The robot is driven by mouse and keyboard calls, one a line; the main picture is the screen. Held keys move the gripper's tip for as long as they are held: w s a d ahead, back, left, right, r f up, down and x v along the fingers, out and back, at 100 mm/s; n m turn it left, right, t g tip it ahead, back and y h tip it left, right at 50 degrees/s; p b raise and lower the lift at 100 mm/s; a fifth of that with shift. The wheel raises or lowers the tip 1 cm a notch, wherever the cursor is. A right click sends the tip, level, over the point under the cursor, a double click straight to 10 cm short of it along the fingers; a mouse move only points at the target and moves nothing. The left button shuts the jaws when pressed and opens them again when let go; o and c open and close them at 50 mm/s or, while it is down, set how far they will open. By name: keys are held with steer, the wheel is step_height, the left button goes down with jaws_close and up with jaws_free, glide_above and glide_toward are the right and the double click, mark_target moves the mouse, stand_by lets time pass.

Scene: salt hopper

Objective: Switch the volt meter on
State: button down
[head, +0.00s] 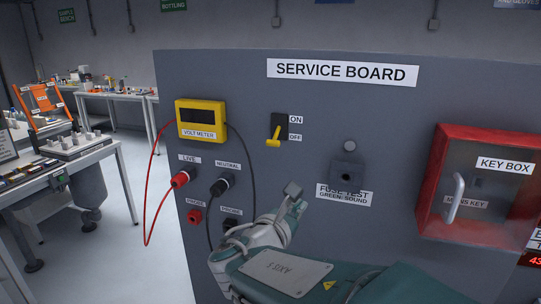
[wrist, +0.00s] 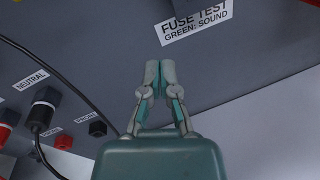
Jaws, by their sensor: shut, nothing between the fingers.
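The yellow volt meter (head: 201,119) is on the upper left of the grey service board (head: 325,115). Its display is dark. A red lead (head: 150,195) and a black lead (head: 252,165) run from it. Right of it is a switch (head: 280,127) with a yellow lever, which points down toward the OFF label (head: 295,138), below the ON label (head: 296,120). My gripper (head: 292,189) is below the switch and apart from it, left of the fuse test label. In the wrist view my gripper (wrist: 160,68) is shut and empty, with its fingertips together.
A red plug (head: 181,179) is at LIVE and a black plug (head: 219,187) at NEUTRAL. The fuse test box (head: 347,174) sticks out right of my gripper. A red key box (head: 432,190) with a handle is further right. Benches stand at the left.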

mark_target(279, 158)
steer(key=w+a+r+n+t+y, duration=0.2)
steer(key=a+n+t, duration=0.2)
steer(key=a, duration=0.3)
steer(key=shift+w+a+n, duration=0.25)
steer(key=shift+a+n, duration=0.15)
steer(key=shift+n, duration=0.4)
steer(key=x, duration=1)
steer(key=shift+w+d, duration=0.1)
steer(key=shift+w, duration=0.05)
steer(key=shift+s+a+r, duration=0.2)
steer(key=shift+s+r, duration=0.2)
steer(key=shift+r, duration=0.2)
steer(key=shift+s+a+r, duration=0.15)
steer(key=shift+s+r, duration=0.2)
steer(key=shift+r, duration=0.25)
steer(key=shift+s+a+r, duration=0.15)
steer(key=shift+s+r, duration=0.1)
steer(key=shift+r, duration=0.3)
